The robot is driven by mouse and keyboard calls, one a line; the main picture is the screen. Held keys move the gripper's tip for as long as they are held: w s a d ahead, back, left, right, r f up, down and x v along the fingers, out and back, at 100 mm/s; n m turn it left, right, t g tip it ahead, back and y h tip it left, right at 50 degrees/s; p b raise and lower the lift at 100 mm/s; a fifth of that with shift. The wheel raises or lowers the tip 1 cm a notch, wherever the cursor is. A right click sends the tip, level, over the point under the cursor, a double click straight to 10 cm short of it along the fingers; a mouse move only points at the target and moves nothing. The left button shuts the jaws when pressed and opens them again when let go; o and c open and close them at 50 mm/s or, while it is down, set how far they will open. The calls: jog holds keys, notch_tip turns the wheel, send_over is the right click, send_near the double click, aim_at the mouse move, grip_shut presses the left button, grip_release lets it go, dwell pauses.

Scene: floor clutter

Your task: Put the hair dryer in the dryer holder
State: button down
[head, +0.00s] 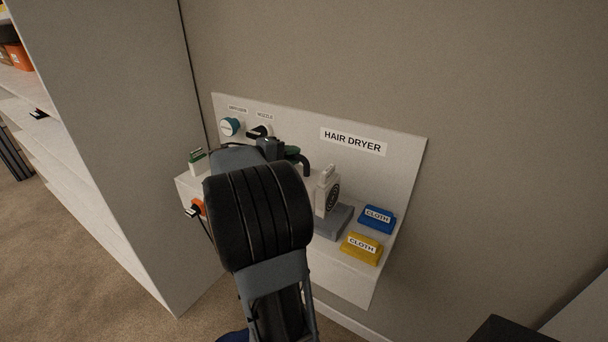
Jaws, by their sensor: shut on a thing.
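My gripper (270,149) is at the wall station, mostly hidden behind my own dark arm. It is shut on what looks like the hair dryer (292,153), of which only a small dark green part shows just right of the gripper. A black curved piece (304,164) sits against that green part, below and left of the "HAIR DRYER" sign (352,142). It looks like the dryer holder, but I cannot tell for sure. Whether the dryer is inside it, touching it or only in front of it is hidden.
A white device with a round dark grille (328,192) stands on a grey base (333,222) right of my arm. A teal diffuser (230,127) and black nozzle (259,132) hang at left. A tall cabinet (110,120) borders the left.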

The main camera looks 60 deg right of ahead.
aim_at(299, 165)
jog(key=d+f, duration=0.4)
jog(key=f, duration=0.1)
jog(key=shift+s+d+p, duration=0.25)
jog(key=shift+s+p, duration=0.05)
jog(key=shift+s, duration=0.05)
jog(key=shift+d+f, duration=0.15)
jog(key=shift+f, duration=0.85)
jog(key=shift+d+f, duration=0.15)
jog(key=shift+f, duration=1)
jog(key=c, duration=1.1)
grip_release()
jog(key=shift+o, duration=0.2)
jog(key=shift+r, duration=0.1)
